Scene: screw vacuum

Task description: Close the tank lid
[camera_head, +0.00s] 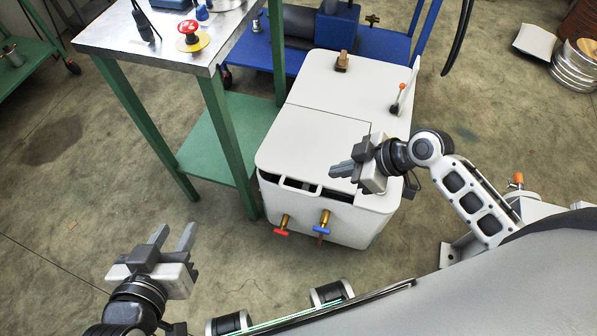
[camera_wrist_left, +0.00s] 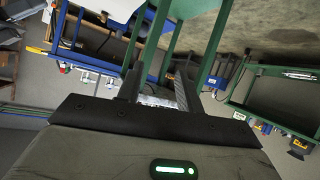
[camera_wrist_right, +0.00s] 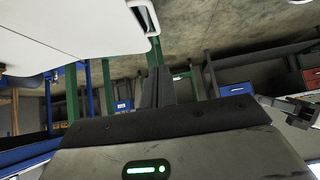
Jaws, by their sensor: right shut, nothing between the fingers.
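The white tank (camera_head: 340,222) stands on the floor in the middle of the head view. Its lid (camera_head: 310,140) is the front panel of the top, with a loop handle (camera_head: 298,186) at its front edge. A dark gap shows under that edge, so the lid looks slightly raised. My right gripper (camera_head: 338,172) is shut and empty over the lid's front right, fingers pointing left. Whether it touches the lid is unclear. The lid's front right corner is partly hidden behind it. My left gripper (camera_head: 173,236) is open and empty, left of the tank and apart from it.
Red (camera_head: 281,228) and blue (camera_head: 322,229) valves stick out of the tank's front. An orange-tipped lever (camera_head: 405,92) stands on its rear top. A green-legged metal table (camera_head: 160,40) stands close on the left. The floor between my left gripper and the tank is clear.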

